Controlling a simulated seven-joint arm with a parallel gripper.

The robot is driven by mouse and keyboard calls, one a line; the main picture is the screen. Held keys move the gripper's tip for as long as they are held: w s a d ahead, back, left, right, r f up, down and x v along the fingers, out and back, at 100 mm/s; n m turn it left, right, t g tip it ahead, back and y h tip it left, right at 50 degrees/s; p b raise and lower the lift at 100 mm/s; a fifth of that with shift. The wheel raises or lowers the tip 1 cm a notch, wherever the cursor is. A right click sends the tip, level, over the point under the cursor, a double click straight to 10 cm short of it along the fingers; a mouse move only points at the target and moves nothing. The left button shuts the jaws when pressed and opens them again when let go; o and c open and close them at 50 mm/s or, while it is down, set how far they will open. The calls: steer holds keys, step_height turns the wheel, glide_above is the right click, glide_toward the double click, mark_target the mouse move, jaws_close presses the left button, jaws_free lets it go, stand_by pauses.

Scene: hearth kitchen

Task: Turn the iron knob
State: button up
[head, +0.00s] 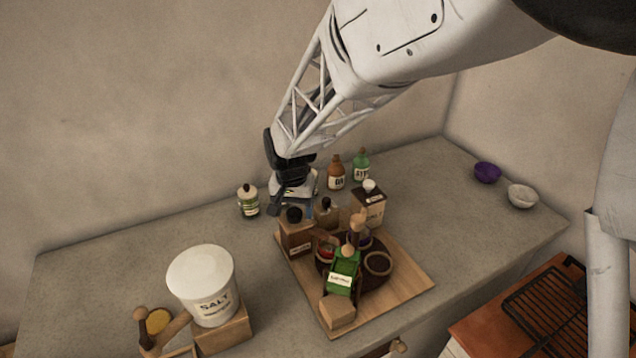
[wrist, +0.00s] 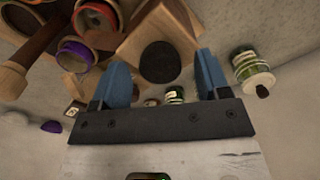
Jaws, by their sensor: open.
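A black round knob, which looks like the iron knob (head: 294,214), sits on top of a small labelled wooden box (head: 296,241) at the back left of the wooden board. In the wrist view the knob (wrist: 160,62) shows as a dark disc on the box's pale top, beyond and between the two blue fingers. My gripper (head: 290,203) is just behind and above that box in the head view. In the wrist view my gripper (wrist: 163,75) is open, with nothing between its fingers. The knob appears apart from both fingers; the exact height gap is hard to tell.
A brown bottle (head: 336,173) stands to the right. A salt crock (head: 202,287) is front left.

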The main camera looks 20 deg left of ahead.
mark_target(294, 212)
steer(key=shift+r, duration=3.75)
steer(key=shift+d+r, duration=0.15)
steer(key=shift+d, duration=0.2)
steer(key=s+d+r, duration=0.2)
steer(key=d+r, duration=0.1)
steer(key=d, duration=0.6)
steer(key=s+d+r+m+t, duration=0.1)
steer(key=s+d+r, duration=0.15)
steer(key=d, duration=0.55)
steer(key=s+d+r, duration=0.1)
steer(key=d+r, duration=0.2)
steer(key=d, duration=0.6)
steer(key=s+d+m+t, duration=0.1)
steer(key=s+d, duration=1.5)
steer(key=d, duration=0.1)
steer(key=shift+s+d+f+t, duration=0.25)
steer(key=shift+d+f+t, duration=0.05)
steer(key=shift+d, duration=0.05)
steer(key=shift+o, duration=0.2)
